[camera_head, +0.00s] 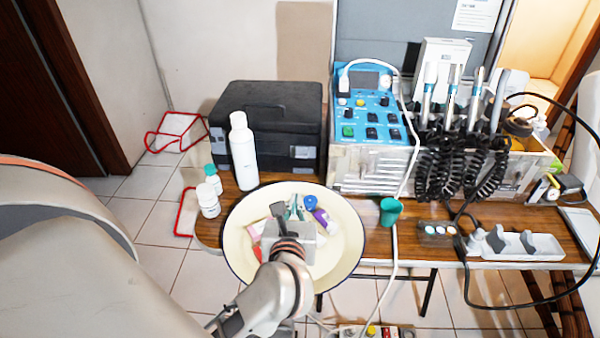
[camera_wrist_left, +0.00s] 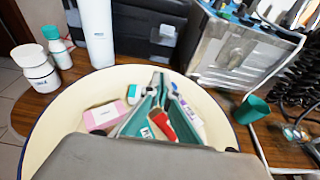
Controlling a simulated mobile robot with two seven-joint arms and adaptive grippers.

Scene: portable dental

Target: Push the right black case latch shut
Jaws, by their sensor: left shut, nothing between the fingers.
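The black case (camera_head: 262,105) stands closed at the back left of the wooden table. Its right latch (camera_head: 303,152) is a grey piece at the right of the front face. In the left wrist view the case front (camera_wrist_left: 130,25) and the latch (camera_wrist_left: 163,33) show at the top. I cannot tell whether the latch is shut. My left gripper (camera_head: 295,207) is over the basin, in front of the case and apart from it. In the left wrist view its fingers (camera_wrist_left: 158,80) are together with nothing between them. My right gripper is not in view.
A cream basin (camera_head: 345,255) holding small packets is under my left gripper. A white bottle (camera_head: 243,155) stands before the case's left part; small jars (camera_head: 208,200) are left of the basin. A blue-topped unit (camera_head: 372,115) stands right of the case.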

